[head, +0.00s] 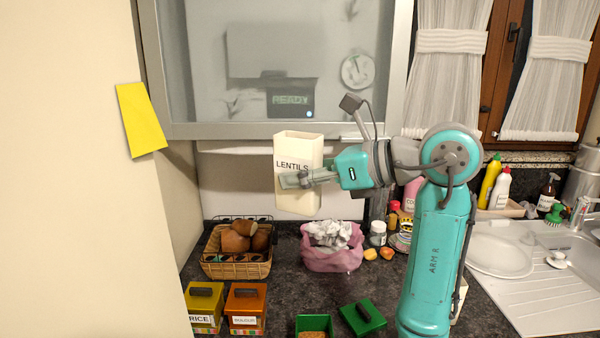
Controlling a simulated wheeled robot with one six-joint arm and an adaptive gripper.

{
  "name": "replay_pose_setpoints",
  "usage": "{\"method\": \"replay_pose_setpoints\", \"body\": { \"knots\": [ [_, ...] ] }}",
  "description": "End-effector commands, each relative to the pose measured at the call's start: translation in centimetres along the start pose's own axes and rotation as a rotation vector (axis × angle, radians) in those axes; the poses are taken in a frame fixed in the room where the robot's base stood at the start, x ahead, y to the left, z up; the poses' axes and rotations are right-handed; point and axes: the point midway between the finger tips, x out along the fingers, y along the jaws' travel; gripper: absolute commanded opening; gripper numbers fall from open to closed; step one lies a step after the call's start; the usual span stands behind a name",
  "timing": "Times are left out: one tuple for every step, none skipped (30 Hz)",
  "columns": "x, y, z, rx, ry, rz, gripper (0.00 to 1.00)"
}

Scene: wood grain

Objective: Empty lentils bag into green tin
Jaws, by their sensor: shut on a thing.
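The lentils bag (297,150) is a tall cream packet with a "LENTILS" label, high above the counter in the head view. It is about upright, and its open-looking top faces up. My gripper (293,181) is shut on its lower middle from the right. The green tin (314,321) is at the bottom edge, open, with something brownish inside; its lower part is cut off. A green lid (362,317) with a dark handle lies to its right. The bag is well above and behind the tin, apart from it.
A rice tin (205,304) and an orange tin (245,305) stand left of the green tin. Behind are a bread basket (237,265), a pink bag (332,258) and jars (377,234). A sink (500,255) is at right. A cabinet (275,130) hangs behind the bag.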

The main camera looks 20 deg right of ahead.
Motion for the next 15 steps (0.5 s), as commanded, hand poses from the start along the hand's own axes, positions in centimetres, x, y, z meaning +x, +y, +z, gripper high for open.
{"method": "replay_pose_setpoints", "body": {
  "knots": [
    [-0.1,0.0,0.0,0.0,0.001,-0.001,0.0],
    [-0.1,0.0,-0.1,0.001,-0.001,-0.001,0.0],
    [0.1,0.0,-0.1,0.001,-0.011,-0.001,0.0],
    [0.2,0.0,-0.2,0.001,-0.02,0.0,0.0],
    [0.3,0.0,-0.3,0.001,-0.031,0.0,0.0],
    [0.5,0.0,-0.5,0.003,-0.049,0.001,0.0],
    [0.6,0.0,-0.6,0.004,-0.065,0.0,0.0],
    [0.7,0.0,-0.7,0.004,-0.082,0.0,0.0],
    [0.9,0.0,-0.9,0.004,-0.108,0.0,0.0],
    [1.1,0.0,-1.1,0.005,-0.129,0.001,0.0],
    [1.3,0.0,-1.2,0.006,-0.151,0.001,0.0],
    [1.5,0.0,-1.4,0.005,-0.179,0.001,0.0],
    [1.7,0.0,-1.4,0.005,-0.201,-0.001,0.0],
    [1.9,0.0,-1.6,0.006,-0.222,0.0,0.0],
    [2.1,0.0,-1.7,0.004,-0.251,0.001,0.0]
  ]
}}
